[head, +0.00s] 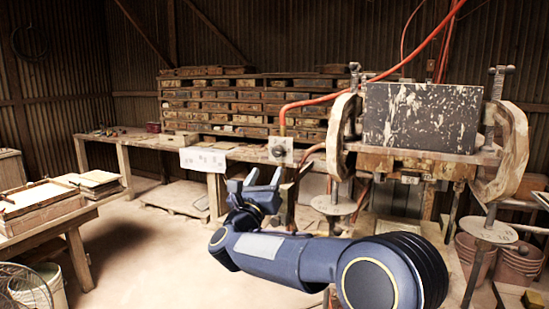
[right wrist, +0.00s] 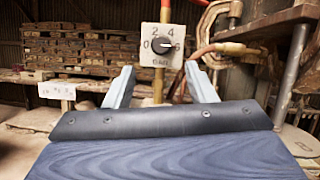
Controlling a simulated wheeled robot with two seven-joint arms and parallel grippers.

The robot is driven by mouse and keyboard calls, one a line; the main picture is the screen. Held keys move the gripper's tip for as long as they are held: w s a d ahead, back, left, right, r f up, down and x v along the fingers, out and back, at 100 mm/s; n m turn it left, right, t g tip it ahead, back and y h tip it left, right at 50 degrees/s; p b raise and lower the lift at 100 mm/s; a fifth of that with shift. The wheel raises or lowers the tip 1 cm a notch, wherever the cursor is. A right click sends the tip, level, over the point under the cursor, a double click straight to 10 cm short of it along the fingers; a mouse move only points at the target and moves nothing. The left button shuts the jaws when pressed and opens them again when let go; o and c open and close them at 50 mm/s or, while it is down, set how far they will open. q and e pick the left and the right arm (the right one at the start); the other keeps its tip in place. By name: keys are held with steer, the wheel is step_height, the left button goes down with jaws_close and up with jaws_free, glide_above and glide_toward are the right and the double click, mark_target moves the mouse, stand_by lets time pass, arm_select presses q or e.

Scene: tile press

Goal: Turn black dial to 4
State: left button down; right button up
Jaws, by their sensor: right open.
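The black dial (right wrist: 161,45) sits on a square white plate (right wrist: 149,32) marked 0, 2, 4 and 6, with "BAR" below. Its pointer seems to face right, towards the 6. The dial also shows small in the head view (head: 278,151), on its plate at the end of the orange hose. My right gripper (head: 258,181) is open and empty, just below and in front of the plate. In the right wrist view its fingers (right wrist: 159,78) stand apart on either side below the dial, not touching it. My left gripper is not in view.
The tile press (head: 420,118) stands right of the dial, with curved wooden side parts. An orange hose (head: 345,93) runs up from the dial. A long bench (head: 150,140) with stacked wooden moulds (head: 245,100) is behind. Open floor (head: 150,250) lies to the left.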

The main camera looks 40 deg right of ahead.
mark_target(277, 154)
steer(key=p+x, duration=0.4)
steer(key=x, duration=0.3)
steer(key=shift+r, duration=0.15)
steer(key=shift+w+d, duration=0.15)
steer(key=shift+d, duration=0.15)
